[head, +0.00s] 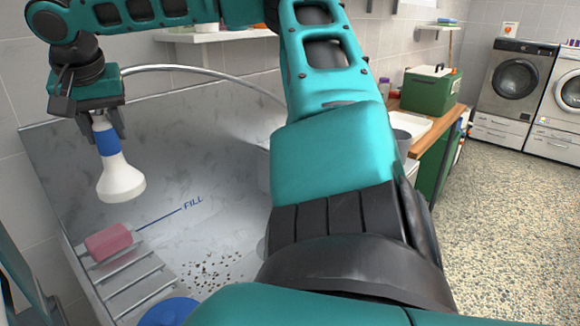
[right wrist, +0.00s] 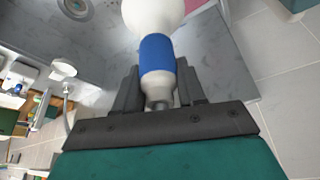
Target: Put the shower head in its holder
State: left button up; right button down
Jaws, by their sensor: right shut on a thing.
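The shower head (head: 121,182) has a white bell and a blue band on its handle. My right gripper (head: 102,124) is shut on its handle, and the bell hangs downward over the left part of the grey tub (head: 225,120). A grey hose (head: 190,69) arcs from the gripper to the right. I cannot make out the holder in either view. My left gripper is not in view.
Dark specks lie on the tub floor near a blue round thing (head: 170,311). A wooden counter with a green box (head: 428,91) stands right; my right arm hides the middle.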

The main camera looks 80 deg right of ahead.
jog(key=s+d, duration=0.4)
jog(key=d, duration=0.5)
jog(key=shift+d+p, duration=0.2)
jog(key=shift+p, duration=0.1)
jog(key=s+d, duration=0.2)
jog(key=d, duration=0.4)
jog(key=s+d+b, duration=0.1)
jog(key=s+d, duration=0.2)
jog(key=d, duration=0.4)
jog(key=shift+s+d, duration=0.2)
jog(key=shift+s, duration=0.15)
